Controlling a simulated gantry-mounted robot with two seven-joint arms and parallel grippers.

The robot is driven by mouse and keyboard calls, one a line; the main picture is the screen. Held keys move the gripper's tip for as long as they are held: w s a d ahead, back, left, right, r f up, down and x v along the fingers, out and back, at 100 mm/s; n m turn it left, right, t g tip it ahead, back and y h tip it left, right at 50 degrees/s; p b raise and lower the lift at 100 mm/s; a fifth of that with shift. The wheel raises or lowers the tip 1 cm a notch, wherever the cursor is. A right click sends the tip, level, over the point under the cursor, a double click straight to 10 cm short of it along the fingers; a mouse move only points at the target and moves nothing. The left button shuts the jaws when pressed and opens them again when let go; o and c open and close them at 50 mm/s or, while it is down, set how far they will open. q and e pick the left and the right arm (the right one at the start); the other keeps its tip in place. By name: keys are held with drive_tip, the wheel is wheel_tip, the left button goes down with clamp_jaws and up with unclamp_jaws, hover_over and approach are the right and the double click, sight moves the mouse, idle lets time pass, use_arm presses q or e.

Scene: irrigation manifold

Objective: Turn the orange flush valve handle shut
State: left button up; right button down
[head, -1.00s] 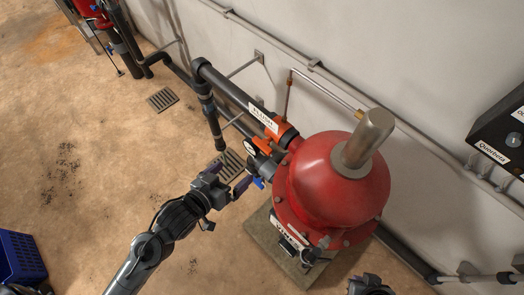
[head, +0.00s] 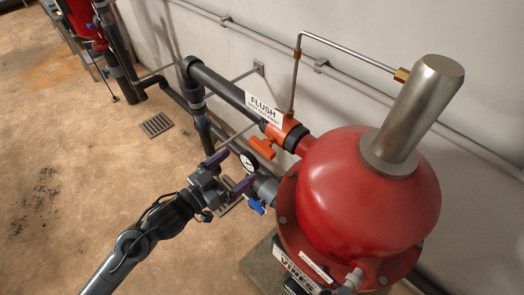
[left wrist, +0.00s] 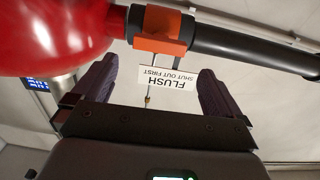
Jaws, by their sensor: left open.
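The orange flush valve handle (head: 262,148) sticks out from the orange valve body (head: 287,131) on the upper dark pipe, beside the red tank. In the left wrist view the orange handle (left wrist: 160,46) shows at the top, ahead of the fingers, above the white FLUSH sign (left wrist: 167,77). My left gripper (head: 235,171) is open and empty, below and to the left of the handle and apart from it. Its two dark fingers also show in the left wrist view (left wrist: 157,85). My right gripper is not in view.
The large red tank (head: 365,190) stands right of the valve. A blue-handled valve (head: 256,205) and a round gauge (head: 248,162) sit close to my left gripper on the lower fitting. The dark pipe (head: 228,87) runs along the wall.

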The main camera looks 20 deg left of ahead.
sight(259, 149)
use_arm(q)
drive_tip(key=x, duration=1)
drive_tip(key=shift+c, duration=0.2)
drive_tip(key=c, duration=0.6)
drive_tip(key=shift+c, duration=0.2)
